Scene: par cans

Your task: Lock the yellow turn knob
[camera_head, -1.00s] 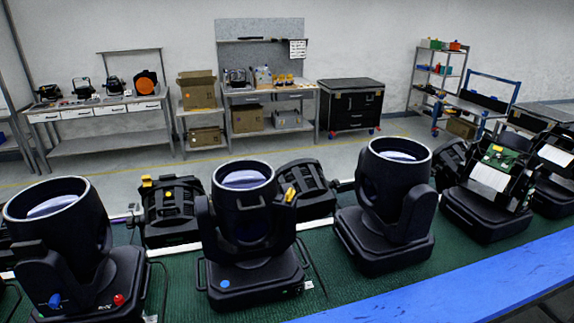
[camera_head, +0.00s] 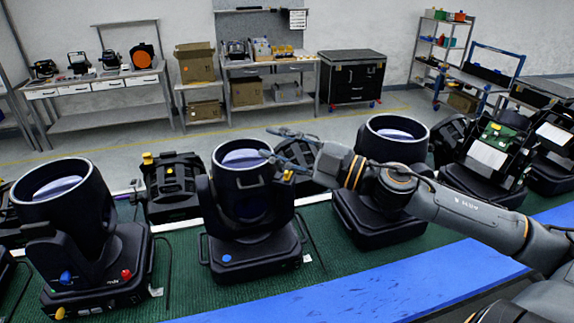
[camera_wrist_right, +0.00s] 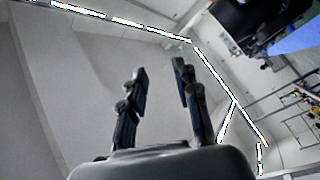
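Several black moving-head lamps stand on a green mat (camera_head: 190,280). The middle lamp (camera_head: 243,195) has a small yellow part (camera_head: 288,176) at the top right of its yoke. Another yellow piece (camera_head: 147,158) sits on the black unit behind. A yellow knob (camera_head: 60,313) shows low on the left lamp's base, near a blue knob (camera_head: 66,277) and a red knob (camera_head: 126,274). My right gripper (camera_head: 270,143) is in front of the middle lamp's upper right, fingers pointing left. In the wrist view its fingers (camera_wrist_right: 162,76) are apart and empty. My left gripper is out of view.
A right lamp (camera_head: 392,150) stands partly behind my right arm. An opened unit with a green circuit board (camera_head: 497,135) is farther right. A blue strip (camera_head: 330,295) runs along the front edge. Workbenches and a black case (camera_head: 350,80) stand at the back.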

